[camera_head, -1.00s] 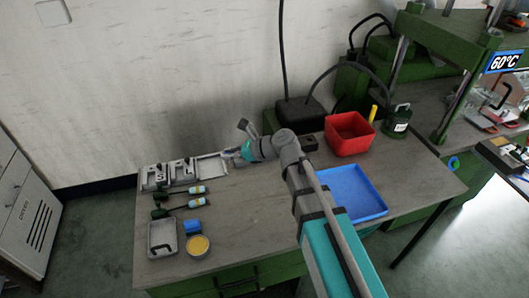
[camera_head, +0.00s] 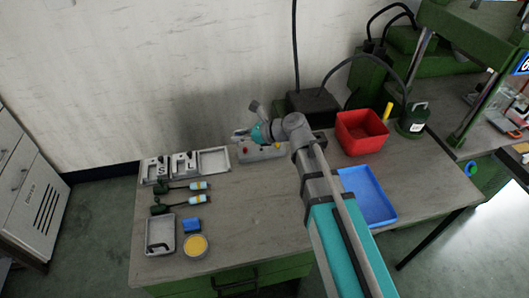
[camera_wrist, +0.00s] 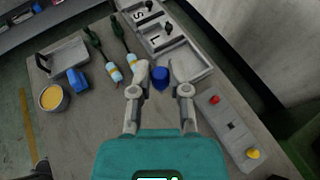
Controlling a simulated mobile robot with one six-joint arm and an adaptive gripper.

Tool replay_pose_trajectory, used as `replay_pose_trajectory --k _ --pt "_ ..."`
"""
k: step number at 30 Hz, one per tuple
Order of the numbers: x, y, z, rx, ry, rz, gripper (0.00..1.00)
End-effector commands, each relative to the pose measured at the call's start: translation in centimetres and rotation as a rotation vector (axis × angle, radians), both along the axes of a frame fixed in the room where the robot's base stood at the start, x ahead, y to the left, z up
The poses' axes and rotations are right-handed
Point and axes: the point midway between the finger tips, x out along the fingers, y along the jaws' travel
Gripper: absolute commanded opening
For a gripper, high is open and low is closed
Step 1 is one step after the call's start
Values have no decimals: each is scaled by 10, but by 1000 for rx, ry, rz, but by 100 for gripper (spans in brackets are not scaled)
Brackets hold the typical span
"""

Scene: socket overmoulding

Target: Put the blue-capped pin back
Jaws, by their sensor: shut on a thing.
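My gripper (camera_wrist: 160,76) is shut on the blue-capped pin (camera_wrist: 160,78); in the wrist view its blue cap shows between the two fingertips. The pin's shaft is hidden below the cap. In the head view my gripper (camera_head: 240,134) is above the back of the workbench, near the right end of a grey tray (camera_head: 229,163) and the grey button box. The pin cannot be made out there. The grey tray (camera_wrist: 187,84) has compartments marked S and L, with dark parts in them, and an empty-looking compartment at its near end in the wrist view.
A grey box with red and yellow buttons (camera_head: 262,153) stands right of the tray. Two dark-handled tools (camera_head: 182,187), a small grey tray (camera_head: 160,250), a blue block (camera_head: 192,226) and a yellow-topped tin (camera_head: 195,245) lie left. A red bin (camera_head: 361,132) and blue tray (camera_head: 368,197) stand right. The front middle is clear.

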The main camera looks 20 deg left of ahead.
Motion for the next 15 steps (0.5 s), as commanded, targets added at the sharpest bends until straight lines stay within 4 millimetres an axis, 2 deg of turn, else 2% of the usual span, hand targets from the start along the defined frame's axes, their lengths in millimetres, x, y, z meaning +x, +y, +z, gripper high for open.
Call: replay_pose_trajectory --k 11,15 --pt "9 -10 -2 0 0 -12 0" --pt "21 -22 -7 -1 0 -15 0"
